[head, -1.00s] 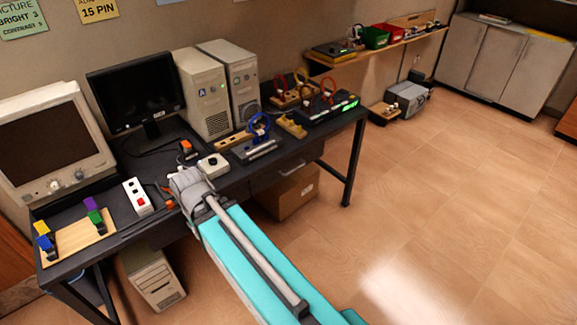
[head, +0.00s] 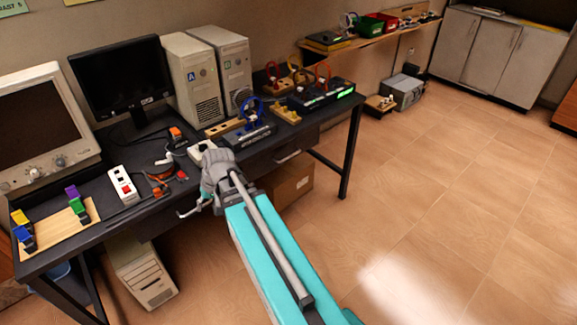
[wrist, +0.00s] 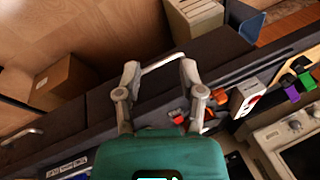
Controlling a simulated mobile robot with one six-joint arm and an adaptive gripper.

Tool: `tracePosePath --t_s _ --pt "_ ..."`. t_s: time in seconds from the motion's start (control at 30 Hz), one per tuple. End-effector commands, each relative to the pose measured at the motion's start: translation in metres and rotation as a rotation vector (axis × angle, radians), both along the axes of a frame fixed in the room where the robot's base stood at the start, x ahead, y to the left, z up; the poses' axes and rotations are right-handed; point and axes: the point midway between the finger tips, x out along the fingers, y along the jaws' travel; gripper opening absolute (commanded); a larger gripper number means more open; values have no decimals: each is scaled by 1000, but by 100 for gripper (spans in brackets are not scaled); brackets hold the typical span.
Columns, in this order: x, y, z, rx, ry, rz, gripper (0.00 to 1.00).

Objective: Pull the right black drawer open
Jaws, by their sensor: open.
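The right black drawer (head: 264,163) is under the desk's right part, with a pale bar handle (head: 290,157). It looks shut. In the wrist view its handle (wrist: 22,137) is at the far left, well away from my gripper. My gripper (wrist: 160,72) is open, with its two fingers apart and nothing held. Another pale bar handle (wrist: 163,61), on the left drawer, appears between the fingertips in the wrist view. I cannot tell whether they touch it. In the head view my arm hides most of the gripper, and that left handle (head: 192,209) shows beside it.
A cardboard box (head: 290,183) is on the floor under the right drawer. A PC tower (head: 143,270) stands under the desk's left part. The black desk (head: 100,225) holds monitors, towers and electrical parts. The tiled floor (head: 430,220) at right is clear.

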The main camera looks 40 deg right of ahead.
Motion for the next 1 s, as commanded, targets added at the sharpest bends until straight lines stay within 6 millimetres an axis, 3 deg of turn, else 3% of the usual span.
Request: tracePosePath --t_s 0.03,0.27,0.5,0.77,1.0 --pt "8 -13 -17 30 -20 -37 51" --pt "35 -63 -43 165 -127 -195 51" --pt "55 -126 -67 297 -246 -367 51" --pt "66 -206 -88 430 -387 -559 51" --pt "62 -288 -105 546 -527 -739 51"
